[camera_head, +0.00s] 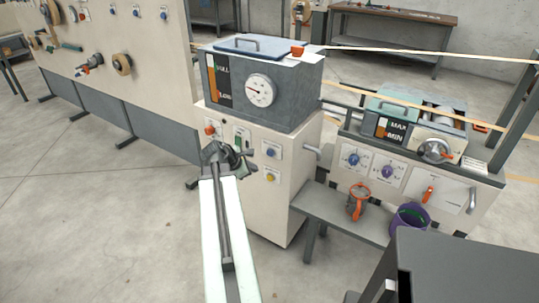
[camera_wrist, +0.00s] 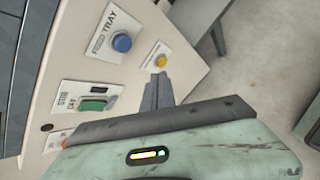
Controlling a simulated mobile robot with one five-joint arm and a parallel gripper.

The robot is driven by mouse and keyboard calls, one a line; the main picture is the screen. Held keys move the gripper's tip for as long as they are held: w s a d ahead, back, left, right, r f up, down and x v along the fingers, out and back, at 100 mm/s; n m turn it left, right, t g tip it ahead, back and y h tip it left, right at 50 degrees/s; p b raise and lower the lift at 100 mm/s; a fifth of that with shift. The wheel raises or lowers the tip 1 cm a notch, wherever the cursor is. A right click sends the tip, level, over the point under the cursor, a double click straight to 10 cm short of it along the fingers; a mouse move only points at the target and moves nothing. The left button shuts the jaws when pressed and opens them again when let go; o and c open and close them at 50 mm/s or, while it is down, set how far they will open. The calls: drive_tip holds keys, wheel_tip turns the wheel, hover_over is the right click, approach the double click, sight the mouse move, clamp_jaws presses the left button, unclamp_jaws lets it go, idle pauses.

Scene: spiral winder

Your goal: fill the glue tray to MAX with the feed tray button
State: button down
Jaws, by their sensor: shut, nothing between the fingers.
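The glue tray (camera_head: 462,110) is on the machine at right, with a MAX/MIN gauge (camera_head: 391,131); its exact level is too small to read. The blue feed tray button (camera_head: 270,152) is on the front of the cream cabinet under the tank. In the wrist view, this blue button (camera_wrist: 122,42) sits beside a TRAY label. My gripper (camera_head: 250,160) is shut and empty before this panel, left of the button. In the wrist view my gripper's fingers (camera_wrist: 157,82) point toward the panel, below and right of the blue button. I cannot tell whether they touch anything.
A yellow button (camera_wrist: 160,62) lies close to my fingertips, and a green stir switch (camera_wrist: 93,105) is at left. The grey tank (camera_head: 295,95) with a dial is above the panel.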

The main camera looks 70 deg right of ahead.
drive_tip(key=s+d, duration=0.2)
drive_tip(key=d, duration=0.5)
drive_tip(key=shift+d, duration=0.1)
idle(1.9)
drive_tip(key=shift+d, duration=0.35)
drive_tip(key=shift+s+d, duration=0.15)
drive_tip(key=shift+d, duration=0.3)
idle(1.7)
drive_tip(key=shift+a, duration=0.15)
idle(1.5)
drive_tip(key=shift+w+a, duration=0.2)
drive_tip(key=shift+a, duration=0.5)
drive_tip(key=shift+w+a, duration=0.2)
drive_tip(key=shift+a, duration=0.6)
drive_tip(key=shift+w+a, duration=0.25)
drive_tip(key=shift+a, duration=0.55)
drive_tip(key=shift+w+a, duration=0.2)
drive_tip(key=shift+a, duration=0.6)
